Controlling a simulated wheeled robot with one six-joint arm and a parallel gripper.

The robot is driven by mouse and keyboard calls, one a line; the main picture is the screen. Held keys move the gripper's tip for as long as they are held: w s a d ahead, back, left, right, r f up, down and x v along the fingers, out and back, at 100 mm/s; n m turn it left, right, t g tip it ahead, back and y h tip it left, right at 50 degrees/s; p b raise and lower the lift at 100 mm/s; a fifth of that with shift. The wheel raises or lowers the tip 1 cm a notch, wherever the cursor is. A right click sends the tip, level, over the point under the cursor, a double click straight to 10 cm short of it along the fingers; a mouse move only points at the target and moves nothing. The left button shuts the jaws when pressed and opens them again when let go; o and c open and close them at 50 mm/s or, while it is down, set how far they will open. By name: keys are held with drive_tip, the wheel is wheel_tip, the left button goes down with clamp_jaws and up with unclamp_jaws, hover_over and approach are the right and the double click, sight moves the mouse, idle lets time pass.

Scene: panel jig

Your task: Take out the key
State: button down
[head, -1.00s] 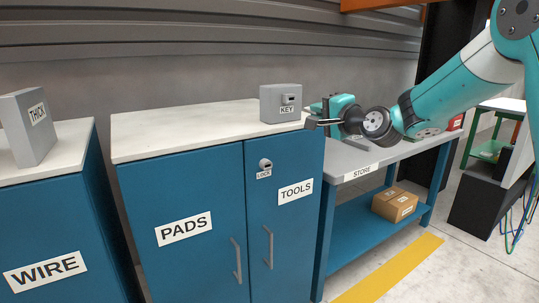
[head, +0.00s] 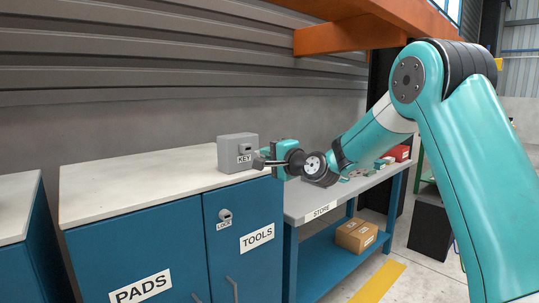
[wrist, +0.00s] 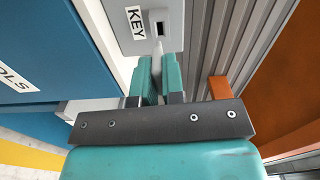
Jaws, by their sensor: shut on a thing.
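A grey box labelled KEY (head: 234,153) stands on the cabinet top near its right end. A small lock fitting (head: 245,148) with a dark slot is on its front; the slot also shows in the wrist view (wrist: 160,28). My gripper (head: 266,162) is just in front of the box, low and to the right of the slot in the head view. In the wrist view its teal fingers (wrist: 158,80) are shut on a slim grey piece, which I take as the key (wrist: 157,50).
The blue cabinet (head: 150,250) has a LOCK fitting (head: 225,215) and a TOOLS label. The STORE bench (head: 320,202) to the right holds small items and a red box (head: 397,153). A cardboard box (head: 356,235) is on its lower shelf. An orange beam (head: 350,35) is overhead.

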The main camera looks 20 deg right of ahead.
drive_tip(key=shift+w+a+m+p, duration=0.2)
drive_tip(key=shift+w+p, duration=0.25)
drive_tip(key=shift+w, duration=0.15)
drive_tip(key=shift+w+a+m+p, duration=0.2)
drive_tip(key=shift+w+p, duration=0.2)
drive_tip(key=shift+w, duration=0.2)
drive_tip(key=shift+p+x, duration=1)
drive_tip(key=shift+x, duration=0.65)
idle(0.4)
drive_tip(key=c, duration=1.1)
unclamp_jaws()
drive_tip(key=shift+c, duration=0.2)
drive_tip(key=b+v, duration=0.5)
drive_tip(key=v, duration=1.2)
drive_tip(key=shift+s, duration=0.25)
drive_tip(key=shift+d, duration=0.1)
